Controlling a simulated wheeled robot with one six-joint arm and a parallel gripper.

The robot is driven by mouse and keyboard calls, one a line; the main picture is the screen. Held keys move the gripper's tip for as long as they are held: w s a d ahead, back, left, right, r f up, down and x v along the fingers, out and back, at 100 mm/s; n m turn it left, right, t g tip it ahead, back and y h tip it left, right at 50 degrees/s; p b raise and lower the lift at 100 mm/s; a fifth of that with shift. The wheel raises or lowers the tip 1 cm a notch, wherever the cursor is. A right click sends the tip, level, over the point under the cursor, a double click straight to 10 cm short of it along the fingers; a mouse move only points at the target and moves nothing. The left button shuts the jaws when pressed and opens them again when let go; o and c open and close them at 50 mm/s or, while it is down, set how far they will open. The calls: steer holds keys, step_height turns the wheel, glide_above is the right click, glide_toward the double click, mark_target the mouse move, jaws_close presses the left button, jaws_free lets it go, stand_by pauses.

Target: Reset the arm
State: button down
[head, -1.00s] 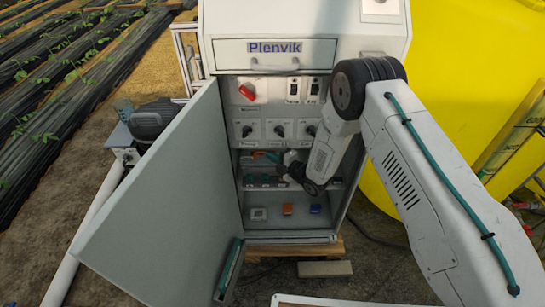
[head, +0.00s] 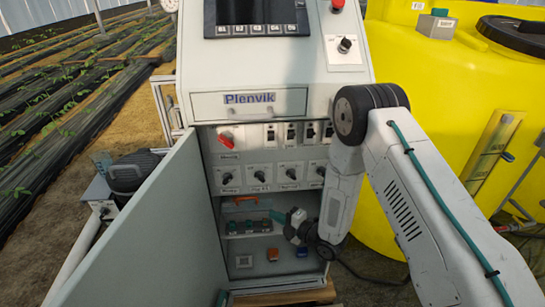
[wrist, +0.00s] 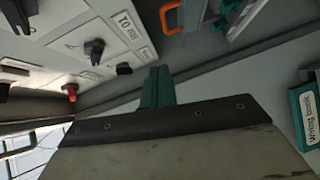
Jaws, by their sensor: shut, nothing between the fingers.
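My gripper (head: 279,216) is at the right side of the open cabinet's lower bay, in front of the shelf. Its teal fingers point left in the head view. In the wrist view my gripper (wrist: 157,86) shows two teal fingers pressed together with nothing between them. My arm comes in from the right and bends down past the cabinet's right edge. The cabinet (head: 200,103) bears a Plenvik label on its closed drawer (head: 285,101). Its door (head: 150,235) stands open to the left. My wrist hides part of the lower right interior.
Inside are a red rotary switch (head: 227,138), several black knobs, an orange handle (head: 240,198), and orange (head: 272,254) and blue (head: 302,251) blocks. A teal wiring booklet (wrist: 307,112) shows in the wrist view. A yellow tank (head: 425,75) stands to the right.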

step_height(320, 180, down, 7)
steer(key=s+d+m+g+h, duration=0.2)
steer(key=m+h, duration=0.1)
steer(key=h, duration=0.1)
steer(key=s+d+r+m+g+h, duration=0.2)
steer(key=d+r+m+g+h, duration=0.15)
steer(key=d+m+h, duration=0.5)
steer(key=s+d+r+m+g+h, duration=0.1)
steer(key=s+d+r+m+g, duration=0.15)
steer(key=d+r, duration=0.35)
steer(key=s+d+r+m+g+h, duration=0.1)
steer(key=s+d+r+m, duration=0.25)
steer(key=r, duration=0.45)
steer(key=s+d+r+m, duration=0.2)
steer(key=s+r+m, duration=0.1)
steer(key=s+r, duration=0.5)
steer(key=s+d+r+m+y, duration=0.1)
steer(key=s+d+r+m, duration=0.1)
steer(key=s+r, duration=0.7)
steer(key=s+d+r+m, duration=0.2)
steer(key=s+r+m, duration=0.2)
steer(key=s+r, duration=0.4)
step_height(320, 180, up, 4)
steer(key=shift+s+d+r, duration=0.1)
steer(key=shift+s+d, duration=0.15)
steer(key=shift+d, duration=0.15)
